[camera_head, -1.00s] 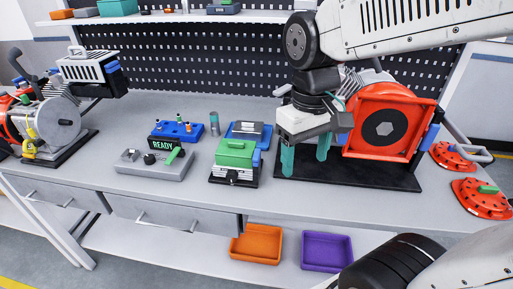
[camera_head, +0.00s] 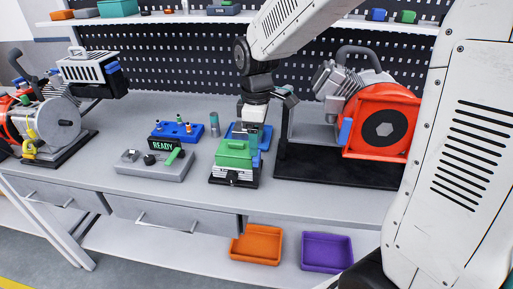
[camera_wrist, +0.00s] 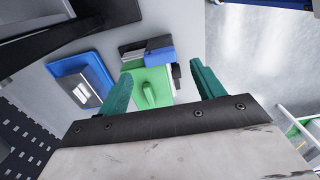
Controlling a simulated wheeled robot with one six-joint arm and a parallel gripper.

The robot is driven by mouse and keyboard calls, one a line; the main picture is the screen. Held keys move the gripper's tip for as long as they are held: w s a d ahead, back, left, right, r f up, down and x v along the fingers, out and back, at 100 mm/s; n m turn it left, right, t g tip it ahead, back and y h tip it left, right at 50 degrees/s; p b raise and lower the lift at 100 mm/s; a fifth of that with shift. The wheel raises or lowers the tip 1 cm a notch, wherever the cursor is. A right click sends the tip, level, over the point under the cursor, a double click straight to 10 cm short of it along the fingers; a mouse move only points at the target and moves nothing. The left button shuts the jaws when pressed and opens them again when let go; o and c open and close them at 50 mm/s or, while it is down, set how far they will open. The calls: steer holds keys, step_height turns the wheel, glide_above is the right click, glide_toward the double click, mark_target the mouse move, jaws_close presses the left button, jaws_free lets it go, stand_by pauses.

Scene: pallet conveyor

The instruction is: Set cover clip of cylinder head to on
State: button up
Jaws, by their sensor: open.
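The cylinder head, a finned grey block on a black base, stands on the bench with a green cover (camera_head: 234,152) and its handle on top. A blue clip (camera_head: 256,160) sits on its right side; its exact position is hard to tell. In the wrist view the green cover (camera_wrist: 152,90) lies between my fingers, with a blue part (camera_wrist: 160,54) beyond it. My gripper (camera_head: 257,137) is above the block's back right, pointing down, open and empty. Its teal fingers stand wide apart in the wrist view (camera_wrist: 162,72). Contact with the cover is not visible.
A blue tray (camera_head: 237,130) lies right behind the block. A grey control box (camera_head: 150,165) reading READY stands left. A red-orange engine (camera_head: 383,125) on a black base stands right. Orange (camera_head: 257,243) and purple (camera_head: 327,252) bins sit below. The bench front is clear.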

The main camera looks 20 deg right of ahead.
steer(key=shift+f, duration=1.95)
steer(key=c, duration=1)
